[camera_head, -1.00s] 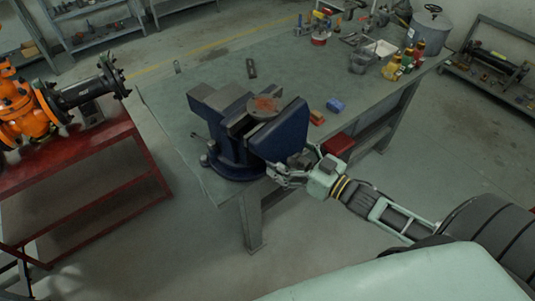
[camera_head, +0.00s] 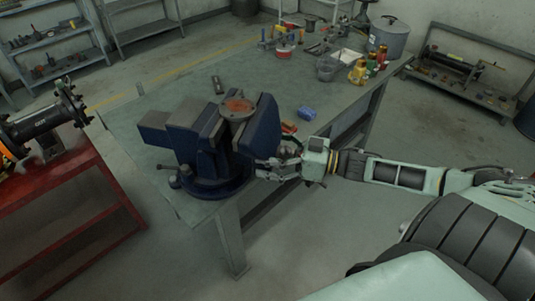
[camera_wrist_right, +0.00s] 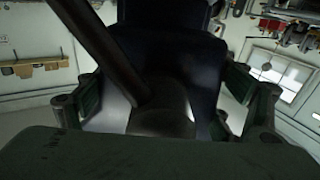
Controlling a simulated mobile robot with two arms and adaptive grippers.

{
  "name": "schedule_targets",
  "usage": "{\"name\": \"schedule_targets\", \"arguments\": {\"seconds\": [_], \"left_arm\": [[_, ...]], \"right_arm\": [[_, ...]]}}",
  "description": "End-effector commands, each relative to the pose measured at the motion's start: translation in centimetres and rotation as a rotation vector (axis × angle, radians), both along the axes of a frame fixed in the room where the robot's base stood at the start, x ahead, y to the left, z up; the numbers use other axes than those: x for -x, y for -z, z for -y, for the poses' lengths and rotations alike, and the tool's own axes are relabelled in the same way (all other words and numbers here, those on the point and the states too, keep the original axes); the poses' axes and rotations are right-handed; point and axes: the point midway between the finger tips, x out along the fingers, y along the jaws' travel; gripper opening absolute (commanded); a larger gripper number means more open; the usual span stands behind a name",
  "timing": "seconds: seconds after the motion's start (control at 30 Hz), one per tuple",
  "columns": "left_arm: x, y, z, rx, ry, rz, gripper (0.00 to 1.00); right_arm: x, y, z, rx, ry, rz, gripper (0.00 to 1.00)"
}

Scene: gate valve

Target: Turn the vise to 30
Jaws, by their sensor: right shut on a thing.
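The blue vise (camera_head: 212,145) is bolted near the corner of the grey-green workbench, with a round rusty disc (camera_head: 237,107) at its jaws. My right gripper (camera_head: 280,166) is at the vise's near right end, shut on the vise handle's hub. In the right wrist view the dark handle hub (camera_wrist_right: 162,108) lies between the fingers, and the handle bar (camera_wrist_right: 100,45) runs up to the left. The blue body of the vise fills the middle behind it. My left gripper is not in view.
The workbench (camera_head: 165,100) holds a blue block (camera_head: 306,113), several coloured bottles (camera_head: 358,72) and a grey pot (camera_head: 388,38) farther back. A red stand (camera_head: 60,180) with a black pipe flange (camera_head: 45,125) is at left. Shelves stand along the walls.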

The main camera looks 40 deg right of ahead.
Motion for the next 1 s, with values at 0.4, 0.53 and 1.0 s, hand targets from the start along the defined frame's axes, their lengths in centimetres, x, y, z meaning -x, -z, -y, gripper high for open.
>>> {"name": "schedule_targets", "arguments": {"seconds": [0.4,0.53,1.0], "left_arm": [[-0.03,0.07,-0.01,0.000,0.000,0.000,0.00],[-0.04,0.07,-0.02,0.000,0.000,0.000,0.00],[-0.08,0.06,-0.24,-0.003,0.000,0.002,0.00]], "right_arm": [[-0.03,-0.03,0.00,0.001,-0.004,0.001,0.39],[-0.03,-0.02,0.00,0.001,-0.003,0.001,0.97],[0.18,0.07,0.18,0.000,-0.002,-0.002,1.00]]}}
